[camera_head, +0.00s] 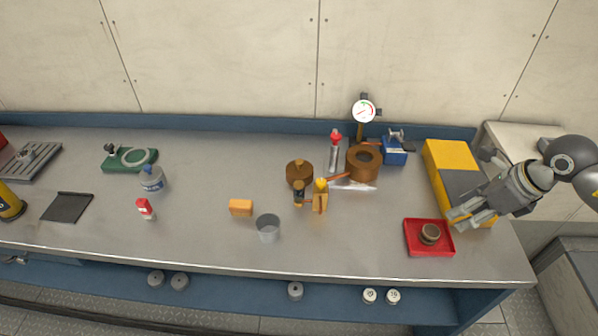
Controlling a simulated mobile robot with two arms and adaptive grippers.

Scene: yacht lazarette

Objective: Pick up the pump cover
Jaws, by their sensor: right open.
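A small round brown-bronze part with a dark rim (430,233) sits in a square red tray (411,249) at the right front of the bench. It may be the pump cover, but I cannot tell for sure. My right gripper (459,221) comes in from the right. Its fingers are apart and empty, just right of the red tray and in front of the yellow and grey box. My left gripper is not in view.
A yellow and grey box (447,157) stands behind the right gripper. The bench (345,240) is clear left of the tray.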

